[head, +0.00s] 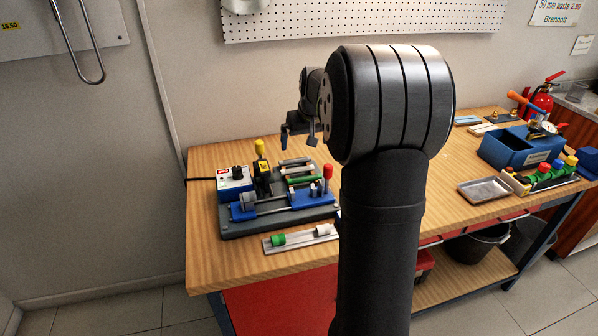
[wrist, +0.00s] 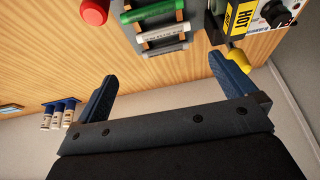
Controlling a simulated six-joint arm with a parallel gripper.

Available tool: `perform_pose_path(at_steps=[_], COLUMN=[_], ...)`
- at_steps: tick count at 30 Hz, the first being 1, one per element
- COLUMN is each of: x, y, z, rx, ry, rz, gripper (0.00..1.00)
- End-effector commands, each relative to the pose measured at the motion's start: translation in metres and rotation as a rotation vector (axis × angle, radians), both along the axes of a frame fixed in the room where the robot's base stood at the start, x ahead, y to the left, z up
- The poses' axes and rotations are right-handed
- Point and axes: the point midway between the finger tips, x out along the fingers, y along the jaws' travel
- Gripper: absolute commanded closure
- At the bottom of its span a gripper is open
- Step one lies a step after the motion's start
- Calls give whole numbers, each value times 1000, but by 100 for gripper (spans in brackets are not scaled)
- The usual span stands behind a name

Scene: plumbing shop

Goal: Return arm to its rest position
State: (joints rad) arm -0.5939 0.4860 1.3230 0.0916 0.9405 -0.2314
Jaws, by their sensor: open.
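My gripper (head: 299,132) hangs above the fixture on the workbench in the head view, partly hidden by my own arm. In the wrist view its two blue fingers (wrist: 165,87) stand wide apart with nothing between them. The fixture (head: 280,210) holds a blue clamp, a red-knobbed part and several short bars below the gripper. In the wrist view a green bar (wrist: 152,10) and grey bars (wrist: 160,38) lie beyond the fingers, apart from them. A yellow knob (wrist: 237,57) shows close to the right finger; whether they touch I cannot tell.
A blue-and-white control box (head: 234,184) stands at the fixture's left. A strip with a green piece (head: 279,240) lies in front. To the right are a metal tray (head: 485,190), a blue bin (head: 520,147) and a rack with coloured caps (head: 545,174). A pegboard (head: 350,20) hangs behind.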

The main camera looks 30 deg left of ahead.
Motion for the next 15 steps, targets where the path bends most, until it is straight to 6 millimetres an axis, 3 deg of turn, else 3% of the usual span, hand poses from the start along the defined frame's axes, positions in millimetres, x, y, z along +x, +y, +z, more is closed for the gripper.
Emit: perform_pose_path(at_steps=[4,15], x=[3,3], y=[3,3], z=[-11,-12], rx=[-1,0], ry=[1,0], rz=[0,-1], gripper=[0,0])
